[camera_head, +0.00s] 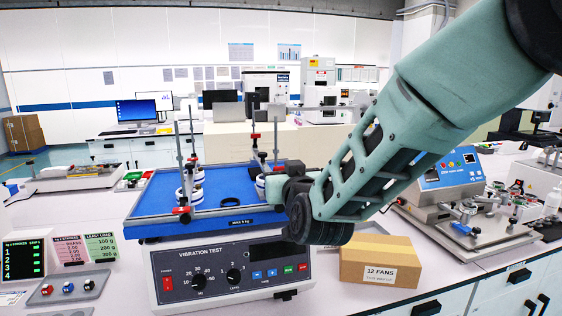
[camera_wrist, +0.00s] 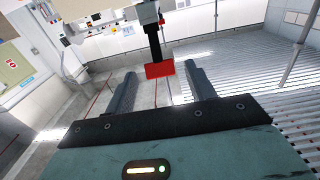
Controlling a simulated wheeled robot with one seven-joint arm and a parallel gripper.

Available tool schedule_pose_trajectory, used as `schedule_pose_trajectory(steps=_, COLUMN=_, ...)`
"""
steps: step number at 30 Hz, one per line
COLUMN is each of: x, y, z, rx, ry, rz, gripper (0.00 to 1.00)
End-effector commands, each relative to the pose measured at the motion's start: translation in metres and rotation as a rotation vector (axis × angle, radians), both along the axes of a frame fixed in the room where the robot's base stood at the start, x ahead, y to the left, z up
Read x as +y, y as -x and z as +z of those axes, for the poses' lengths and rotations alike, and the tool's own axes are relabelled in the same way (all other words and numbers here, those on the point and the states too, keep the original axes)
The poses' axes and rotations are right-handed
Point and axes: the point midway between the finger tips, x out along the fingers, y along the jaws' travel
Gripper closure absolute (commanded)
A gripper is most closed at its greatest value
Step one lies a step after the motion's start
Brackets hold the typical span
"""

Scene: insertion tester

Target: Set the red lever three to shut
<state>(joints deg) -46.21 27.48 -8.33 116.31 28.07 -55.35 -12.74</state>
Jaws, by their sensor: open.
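A red lever (camera_wrist: 160,69) on a black stem shows in the wrist view, near the gap between my fingertips. My gripper (camera_wrist: 160,70) is open, with one finger on each side of that lever; I cannot tell whether either touches it. In the head view my gripper is at the right edge of the blue vibration table (camera_head: 222,221), and my arm hides part of that side. Another red lever (camera_head: 182,210) is at the table's front left corner. No number is readable on the levers, so I cannot tell which one is three.
A cardboard box (camera_head: 380,262) stands to the right, under my arm. A screen (camera_head: 25,259) and a button tray (camera_head: 67,288) are at the front left.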

Motion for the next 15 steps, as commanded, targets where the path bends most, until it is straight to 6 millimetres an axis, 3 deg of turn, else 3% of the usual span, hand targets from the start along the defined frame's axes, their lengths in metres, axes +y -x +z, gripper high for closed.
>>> schedule_pose_trajectory(steps=6, x=0.006, y=-0.02, z=0.001, rx=0.0, ry=0.0, rz=0.001, gripper=0.45)
schedule_pose_trajectory(steps=15, x=0.007, y=-0.023, z=0.0, rx=0.0, ry=0.0, rz=0.001, gripper=0.45)
